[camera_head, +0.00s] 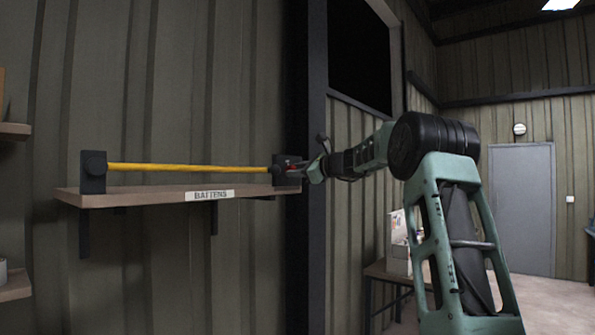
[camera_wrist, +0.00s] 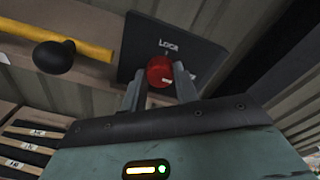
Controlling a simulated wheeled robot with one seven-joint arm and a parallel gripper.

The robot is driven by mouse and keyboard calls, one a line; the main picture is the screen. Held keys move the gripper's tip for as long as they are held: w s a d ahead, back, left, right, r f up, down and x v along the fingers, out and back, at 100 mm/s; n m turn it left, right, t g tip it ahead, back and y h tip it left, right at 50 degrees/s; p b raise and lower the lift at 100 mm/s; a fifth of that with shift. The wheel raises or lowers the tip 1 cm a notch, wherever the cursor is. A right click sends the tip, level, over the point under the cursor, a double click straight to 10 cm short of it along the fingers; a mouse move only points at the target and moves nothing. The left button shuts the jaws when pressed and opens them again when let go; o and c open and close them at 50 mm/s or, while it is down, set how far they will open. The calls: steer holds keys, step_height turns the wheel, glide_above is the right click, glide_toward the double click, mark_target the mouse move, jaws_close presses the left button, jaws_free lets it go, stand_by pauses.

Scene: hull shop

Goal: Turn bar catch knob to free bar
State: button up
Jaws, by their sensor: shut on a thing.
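The yellow bar (camera_head: 190,168) runs level above the shelf labelled BATTENS, between a dark bracket at the left and a dark catch block (camera_head: 281,172) at the right. The bar also shows at the upper left of the wrist view (camera_wrist: 70,38). My gripper (camera_wrist: 159,78) is shut on the red knob, one finger on each side. In the head view my gripper (camera_head: 304,170) reaches the block from the right and partly hides the knob.
The wooden shelf (camera_head: 150,197) lies under the bar. A black round-ended knob (camera_wrist: 54,57) stands beside the bar in the wrist view. A dark post (camera_head: 306,110) rises right behind the block. A low table (camera_head: 385,270) stands at the lower right, before a grey door.

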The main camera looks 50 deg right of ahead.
steer(key=o, duration=1)
steer(key=shift+c, duration=0.2)
steer(key=s+d+r+b, duration=0.1)
steer(key=s+b, duration=0.6)
steer(key=s, duration=1)
steer(key=shift+s+d, duration=0.15)
steer(key=shift+d, duration=0.1)
steer(key=shift+r, duration=0.1)
